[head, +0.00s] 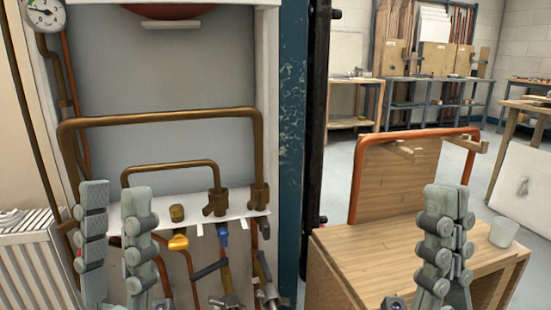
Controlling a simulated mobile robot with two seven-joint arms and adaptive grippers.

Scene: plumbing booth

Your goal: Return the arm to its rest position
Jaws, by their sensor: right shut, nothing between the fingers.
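My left gripper (115,200) stands upright at the lower left, in front of the pipe booth. Its two fingers are apart, with nothing seen between them. My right gripper (450,203) stands upright at the lower right, in front of the wooden bench (365,262). Its fingers are together and hold nothing. My arms below the grippers are mostly out of the picture.
Copper pipes (160,117) with valves (215,202) fill the booth, beside a pressure gauge (42,14) and radiator (25,255). A bent copper pipe (358,185) stands at the bench. A translucent cup (503,232) sits right of my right gripper. Open floor (340,158) lies behind.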

